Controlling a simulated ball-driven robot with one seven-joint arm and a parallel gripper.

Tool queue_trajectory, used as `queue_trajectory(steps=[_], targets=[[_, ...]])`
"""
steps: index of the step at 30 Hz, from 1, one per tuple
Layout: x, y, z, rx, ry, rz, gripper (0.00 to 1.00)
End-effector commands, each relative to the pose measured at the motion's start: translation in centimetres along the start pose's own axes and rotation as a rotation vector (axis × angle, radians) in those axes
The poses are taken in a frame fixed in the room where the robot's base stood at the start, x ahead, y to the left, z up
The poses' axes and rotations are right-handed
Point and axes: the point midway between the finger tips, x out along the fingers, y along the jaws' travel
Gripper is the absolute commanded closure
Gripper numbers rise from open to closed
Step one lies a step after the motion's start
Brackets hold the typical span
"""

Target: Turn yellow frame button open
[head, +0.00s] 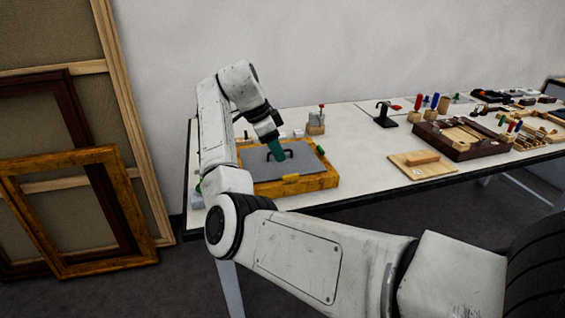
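A gilt wooden frame (322,180) lies flat on the left end of the table, with a grey panel (262,177) set inside it. A black arched handle (290,153) stands on the panel. My gripper (278,150) points down over the back part of the panel, close to the handle. Its fingertips are small and partly hidden, so I cannot tell whether they are open or touching anything. My arm hides the frame's left side.
The white table (370,168) runs to the right. A wooden block with a red-topped tool (316,122), a black stand (386,116), a flat wooden board (424,170) and a dark tool tray (462,150) stand on it. Large frames (75,265) lean against the wall at left.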

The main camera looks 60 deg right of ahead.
Motion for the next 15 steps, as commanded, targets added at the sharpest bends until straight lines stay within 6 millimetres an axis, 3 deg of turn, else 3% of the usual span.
queue_trajectory(steps=[6,15], targets=[[-1.9,0.0,0.0,-0.001,-0.001,0.001,0.62],[-2.1,0.0,0.0,-0.001,0.000,0.001,0.62]])
